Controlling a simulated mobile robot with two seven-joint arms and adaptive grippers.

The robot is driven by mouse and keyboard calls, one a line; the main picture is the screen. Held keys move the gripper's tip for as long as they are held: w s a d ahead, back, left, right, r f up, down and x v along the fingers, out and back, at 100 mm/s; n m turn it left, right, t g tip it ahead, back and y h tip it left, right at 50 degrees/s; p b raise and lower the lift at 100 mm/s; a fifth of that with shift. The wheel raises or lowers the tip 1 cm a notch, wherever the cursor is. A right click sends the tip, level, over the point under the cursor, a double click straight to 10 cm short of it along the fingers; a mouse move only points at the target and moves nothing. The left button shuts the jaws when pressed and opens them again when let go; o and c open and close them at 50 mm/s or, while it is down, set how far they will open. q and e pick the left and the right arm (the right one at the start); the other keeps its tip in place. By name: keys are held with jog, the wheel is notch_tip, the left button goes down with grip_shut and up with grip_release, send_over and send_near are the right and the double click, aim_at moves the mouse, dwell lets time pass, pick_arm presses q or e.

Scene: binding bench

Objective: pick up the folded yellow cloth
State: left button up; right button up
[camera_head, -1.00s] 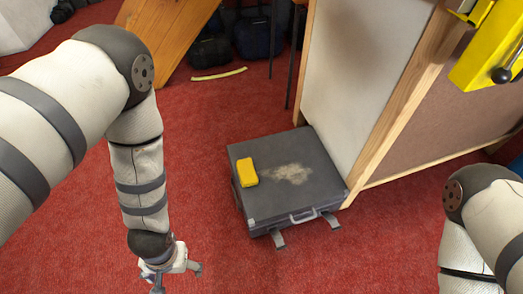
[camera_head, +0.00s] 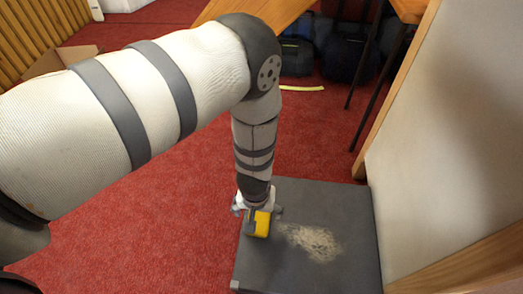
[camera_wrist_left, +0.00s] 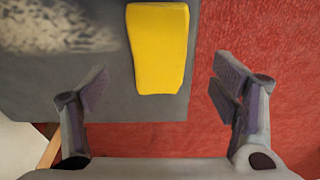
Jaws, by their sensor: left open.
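The folded yellow cloth (camera_head: 262,228) lies flat on the left part of the dark grey case (camera_head: 350,225). In the head view my left gripper (camera_head: 257,211) is right over it and partly hides it. In the left wrist view the cloth (camera_wrist_left: 160,48) shows whole or nearly so, lying mostly beyond the fingertips. My left gripper (camera_wrist_left: 160,88) is open and empty, with one finger to each side of the cloth's near end. I cannot tell its exact height above the case. My right gripper is out of view.
A pale dusty patch (camera_head: 314,242) marks the case top beside the cloth. A white panel with a wooden edge (camera_head: 400,90) stands close to the right of the case. Dark bags (camera_head: 345,58) stand at the back. Red carpet (camera_head: 150,225) is clear on the left.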

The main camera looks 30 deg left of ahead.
aim_at(259, 216)
pick_arm(q)
jog(key=f, duration=0.1)
jog(key=f+b, duration=0.1)
jog(key=f, duration=0.1)
jog(key=f+b, duration=0.1)
jog(key=f, duration=0.1)
jog(key=shift+w+a, duration=0.15)
jog(key=shift+w, duration=0.15)
jog(key=shift+w+f, duration=0.1)
jog(key=shift+w, duration=0.05)
jog(key=shift+r, duration=0.2)
jog(key=shift+c, duration=0.8)
jog(key=c, duration=1)
jog(key=shift+o, duration=0.2)
